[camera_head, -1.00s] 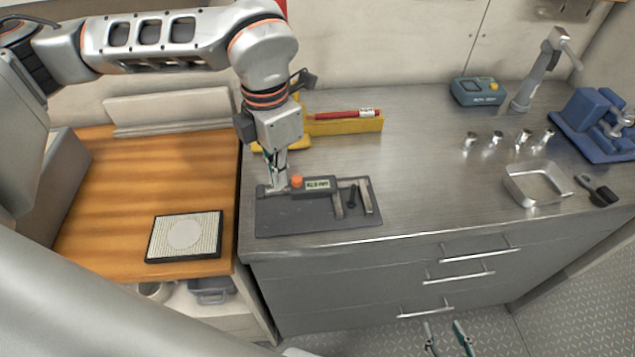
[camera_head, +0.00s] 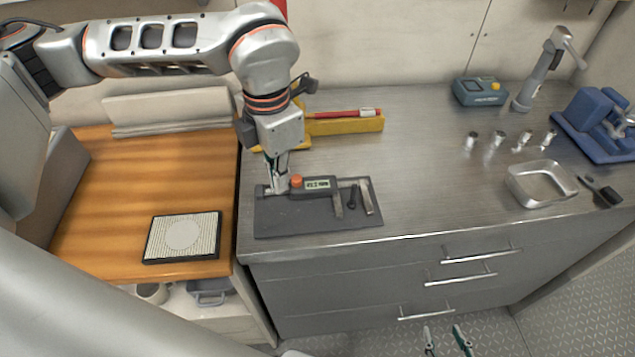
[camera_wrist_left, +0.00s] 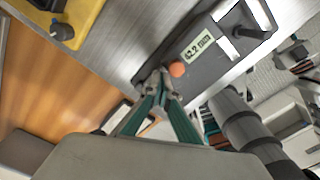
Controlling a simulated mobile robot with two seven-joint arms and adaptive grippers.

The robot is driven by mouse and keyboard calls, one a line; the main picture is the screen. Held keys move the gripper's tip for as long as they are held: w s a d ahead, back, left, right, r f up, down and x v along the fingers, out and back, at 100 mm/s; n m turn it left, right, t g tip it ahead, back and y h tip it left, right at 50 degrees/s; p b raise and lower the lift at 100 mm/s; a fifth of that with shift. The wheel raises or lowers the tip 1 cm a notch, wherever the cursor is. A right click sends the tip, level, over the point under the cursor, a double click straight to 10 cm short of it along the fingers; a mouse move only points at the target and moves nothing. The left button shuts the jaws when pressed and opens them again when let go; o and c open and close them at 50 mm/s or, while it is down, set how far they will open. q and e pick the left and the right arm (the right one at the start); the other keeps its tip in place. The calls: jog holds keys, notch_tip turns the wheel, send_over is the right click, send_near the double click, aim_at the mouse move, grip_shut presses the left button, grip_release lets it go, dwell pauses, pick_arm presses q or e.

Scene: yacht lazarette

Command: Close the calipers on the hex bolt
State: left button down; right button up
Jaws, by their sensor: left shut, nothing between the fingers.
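The calipers (camera_head: 318,184) lie on a dark grey mat (camera_head: 290,222), with an orange knob (camera_head: 297,181) and a lit display. In the left wrist view the display (camera_wrist_left: 199,47) seems to read about 42 mm. The dark hex bolt (camera_head: 352,196) sits between the two jaws, nearer the left jaw, with a clear gap to the right jaw (camera_head: 369,199). My left gripper (camera_head: 276,188) points down at the left end of the calipers, left of the knob. It is shut and empty; its fingertips (camera_wrist_left: 157,76) are close beside the knob. My right gripper (camera_head: 446,338) is open, low in front of the drawers.
A yellow case (camera_head: 345,125) with a red pen-like item lies behind the mat. Several small metal cylinders (camera_head: 497,138), a metal tray (camera_head: 541,185) and a blue vise (camera_head: 597,125) stand at the right. The counter's middle is clear.

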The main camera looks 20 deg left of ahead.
pick_arm(q)
jog(key=shift+w+d, duration=0.25)
jog(key=shift+d, duration=0.25)
jog(key=shift+w+d, duration=0.35)
jog(key=shift+d, duration=0.4)
dwell(0.8)
jog(key=shift+a, duration=0.2)
dwell(0.4)
jog(key=shift+s+a, duration=0.45)
jog(key=shift+a, duration=0.3)
jog(key=shift+r+p, duration=1.25)
jog(key=shift+r, duration=1.15)
notch_tip(320, 180, up, 3)
jog(key=shift+r+p, duration=0.1)
jog(key=shift+p, duration=0.75)
